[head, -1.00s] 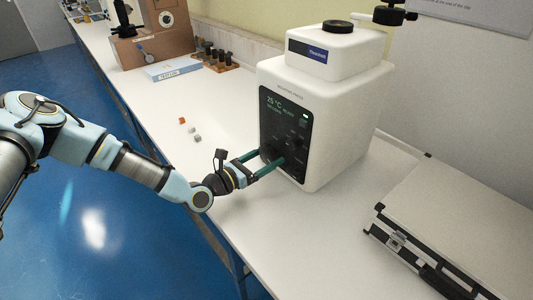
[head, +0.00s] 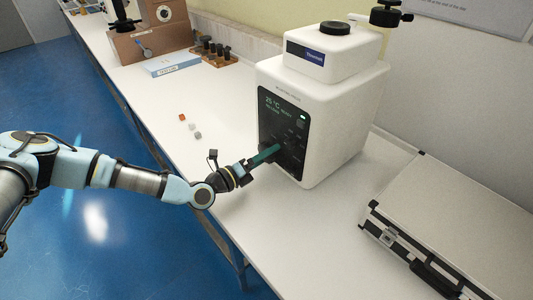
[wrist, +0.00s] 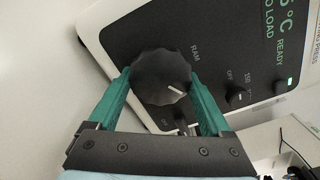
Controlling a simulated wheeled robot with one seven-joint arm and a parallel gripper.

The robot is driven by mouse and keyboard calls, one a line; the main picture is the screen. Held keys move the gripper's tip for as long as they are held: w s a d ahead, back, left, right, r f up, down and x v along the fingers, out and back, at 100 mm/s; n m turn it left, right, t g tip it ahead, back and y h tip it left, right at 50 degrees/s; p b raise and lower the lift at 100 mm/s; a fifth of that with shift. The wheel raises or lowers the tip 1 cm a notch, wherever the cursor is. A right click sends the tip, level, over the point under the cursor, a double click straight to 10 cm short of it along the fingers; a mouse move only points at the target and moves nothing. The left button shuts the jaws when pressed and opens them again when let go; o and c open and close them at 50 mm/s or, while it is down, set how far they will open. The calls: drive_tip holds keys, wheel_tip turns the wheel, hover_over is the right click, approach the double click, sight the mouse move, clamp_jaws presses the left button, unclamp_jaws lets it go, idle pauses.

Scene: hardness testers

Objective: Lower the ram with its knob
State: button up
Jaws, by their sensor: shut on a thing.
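The white press (head: 320,110) stands on the bench with a dark control panel (head: 283,115) on its front. In the wrist view, a large black ridged knob (wrist: 161,72) with a white pointer line sits beside the word RAM. My gripper (head: 274,153) is at the lower part of the panel. Its green fingers lie on either side of the knob and are shut on it, as the wrist view (wrist: 162,92) shows. In the head view the fingers mostly hide the knob. The ram itself cannot be made out.
A smaller OFF-marked knob (wrist: 240,95) is close to the RAM knob. A silver case (head: 455,225) lies right of the press. Small blocks (head: 190,127), a blue-white box (head: 173,64) and a wooden rack (head: 213,53) are further back. The bench left of the press is mostly clear.

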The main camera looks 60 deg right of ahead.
drive_tip(key=n, duration=0.5)
drive_tip(key=shift+s+a+n, duration=0.1)
drive_tip(key=shift+n, duration=0.2)
drive_tip(key=shift+r+n, duration=0.15)
drive_tip(key=shift+n, duration=1.95)
drive_tip(key=o, duration=1.2)
drive_tip(key=shift+c, duration=0.2)
drive_tip(key=b+v, duration=0.3)
drive_tip(key=v, duration=0.7)
drive_tip(key=shift+a+r, duration=0.1)
drive_tip(key=shift+a, duration=0.3)
